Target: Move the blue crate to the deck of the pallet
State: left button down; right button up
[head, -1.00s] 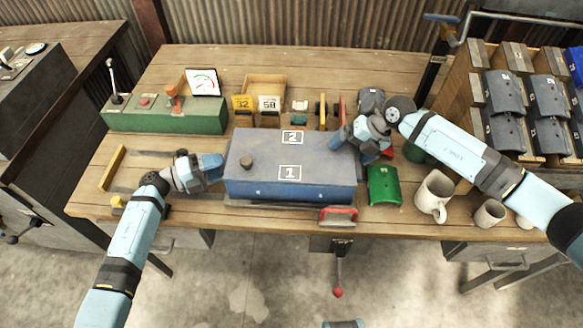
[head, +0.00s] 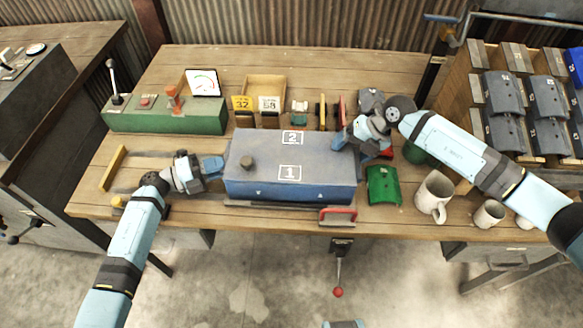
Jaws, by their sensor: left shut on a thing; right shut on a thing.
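The blue crate (head: 320,168) is the long blue-grey box in the middle of the bench, with white "1" and "2" squares and a dark knob on top. My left gripper (head: 219,167) is shut on its left end. My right gripper (head: 338,142) is shut at its back right end; the fingertips are partly hidden. A dark flat strip shows under the crate's front edge; I cannot tell whether it is the pallet or whether the crate touches it. The pallet's deck is not clearly seen.
A green control box (head: 165,120) stands at back left. Number cards (head: 255,103) and small parts line the back. A green curved piece (head: 383,186), a white mug (head: 434,194) and a red handle (head: 338,214) lie right and front.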

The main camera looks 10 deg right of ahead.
jog(key=shift+s+r+p, duration=0.1)
jog(key=shift+r+p, duration=2.1)
jog(key=shift+r, duration=0.25)
